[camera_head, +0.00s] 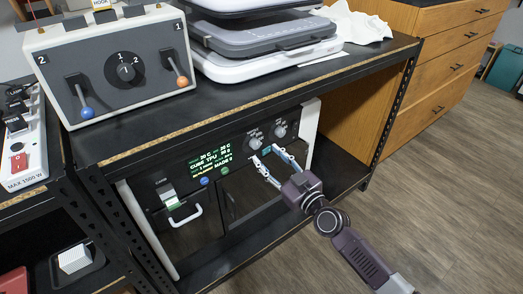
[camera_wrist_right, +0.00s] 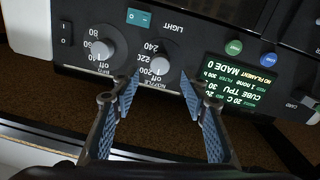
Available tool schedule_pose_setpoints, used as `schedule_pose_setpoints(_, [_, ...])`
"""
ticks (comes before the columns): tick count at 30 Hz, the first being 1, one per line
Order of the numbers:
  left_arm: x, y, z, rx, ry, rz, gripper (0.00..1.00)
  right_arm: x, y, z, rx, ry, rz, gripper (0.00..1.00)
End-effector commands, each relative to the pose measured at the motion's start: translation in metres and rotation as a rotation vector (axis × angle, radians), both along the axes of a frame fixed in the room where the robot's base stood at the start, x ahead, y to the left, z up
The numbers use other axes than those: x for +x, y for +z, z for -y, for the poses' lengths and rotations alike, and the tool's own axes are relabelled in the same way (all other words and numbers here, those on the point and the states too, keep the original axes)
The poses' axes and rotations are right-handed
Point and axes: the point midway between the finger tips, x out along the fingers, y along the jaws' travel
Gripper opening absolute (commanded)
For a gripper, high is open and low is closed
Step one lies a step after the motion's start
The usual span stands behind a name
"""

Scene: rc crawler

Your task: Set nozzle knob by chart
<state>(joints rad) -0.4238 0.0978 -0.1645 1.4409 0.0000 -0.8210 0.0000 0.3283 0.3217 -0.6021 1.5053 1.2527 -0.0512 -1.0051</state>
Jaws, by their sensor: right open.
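The nozzle knob (camera_head: 255,142) is a grey round knob on the black front panel of a machine on the lower shelf. In the right wrist view, which is upside down, the nozzle knob (camera_wrist_right: 160,65) has a scale with off, 200, 220 and 240. Its exact setting is too small to read surely. My right gripper (camera_head: 266,156) is open in front of the panel. In the wrist view its fingertips (camera_wrist_right: 158,92) lie either side of the knob's lower edge; contact cannot be told. No chart is readable. My left gripper is not in view.
The bed knob (camera_head: 281,130) is close beside the nozzle knob. A lit display (camera_head: 210,160) and blue and green buttons are to the left. A grey control box (camera_head: 110,65) and stacked trays (camera_head: 265,50) stand above. Floor at right is clear.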

Motion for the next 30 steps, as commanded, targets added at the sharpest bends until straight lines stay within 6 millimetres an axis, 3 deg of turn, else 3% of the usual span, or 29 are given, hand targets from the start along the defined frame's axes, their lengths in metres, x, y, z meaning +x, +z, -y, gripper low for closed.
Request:
schedule_pose_setpoints(3, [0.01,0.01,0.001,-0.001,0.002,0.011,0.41,0.019,-0.001,-0.013,0.002,0.0,0.001,0.41])
schedule_pose_setpoints(9, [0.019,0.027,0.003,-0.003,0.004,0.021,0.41,0.038,-0.001,-0.025,0.001,0.001,-0.001,0.41])
schedule_pose_setpoints(22, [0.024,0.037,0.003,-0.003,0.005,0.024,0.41,0.045,-0.001,-0.03,-0.001,0.0,-0.002,0.41])
schedule_pose_setpoints(30, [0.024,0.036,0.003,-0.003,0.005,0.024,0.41,0.045,-0.001,-0.03,-0.001,0.0,-0.002,0.14])
